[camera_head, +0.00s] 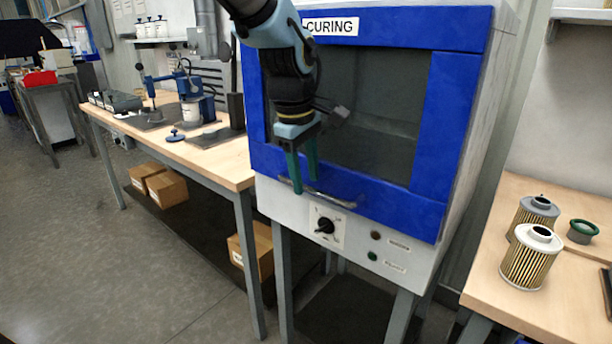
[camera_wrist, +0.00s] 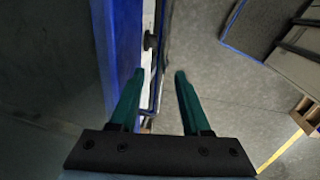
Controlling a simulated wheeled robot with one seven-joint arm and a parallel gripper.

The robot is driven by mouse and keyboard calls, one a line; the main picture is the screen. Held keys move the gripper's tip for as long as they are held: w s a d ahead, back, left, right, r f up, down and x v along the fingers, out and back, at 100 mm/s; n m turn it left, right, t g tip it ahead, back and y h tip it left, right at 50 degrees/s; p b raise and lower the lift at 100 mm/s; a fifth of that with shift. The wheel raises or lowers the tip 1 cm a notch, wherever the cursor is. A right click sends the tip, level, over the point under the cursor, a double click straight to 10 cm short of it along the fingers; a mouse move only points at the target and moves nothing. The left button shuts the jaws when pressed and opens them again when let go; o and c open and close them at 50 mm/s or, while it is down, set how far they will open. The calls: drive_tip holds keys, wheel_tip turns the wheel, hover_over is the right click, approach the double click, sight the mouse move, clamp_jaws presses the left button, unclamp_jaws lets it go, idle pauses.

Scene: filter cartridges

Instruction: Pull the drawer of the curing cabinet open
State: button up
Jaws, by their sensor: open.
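The curing cabinet (camera_head: 400,185) has a blue front with a dark window and a "CURING" label. The front looks shut. A thin metal bar handle (camera_head: 336,201) runs along its lower blue edge. My gripper (camera_head: 305,184) points down in front of this edge, at the left part of the handle. Its green fingers are open and hold nothing. In the wrist view, the handle (camera_wrist: 157,98) shows as a thin bar between the two fingers, nearer the left one. The blue front (camera_wrist: 120,45) is close beside the left finger. I cannot tell whether a finger touches the handle.
A black dial (camera_head: 325,226) sits on the white panel below the handle. A workbench (camera_head: 232,160) with tools stands left of the cabinet. A table (camera_head: 495,285) with filter cartridges (camera_head: 531,257) stands at the right. The floor (camera_head: 150,280) in front at the left is clear.

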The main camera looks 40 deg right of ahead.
drive_tip(key=shift+f, duration=0.3)
clamp_jaws()
idle(1.3)
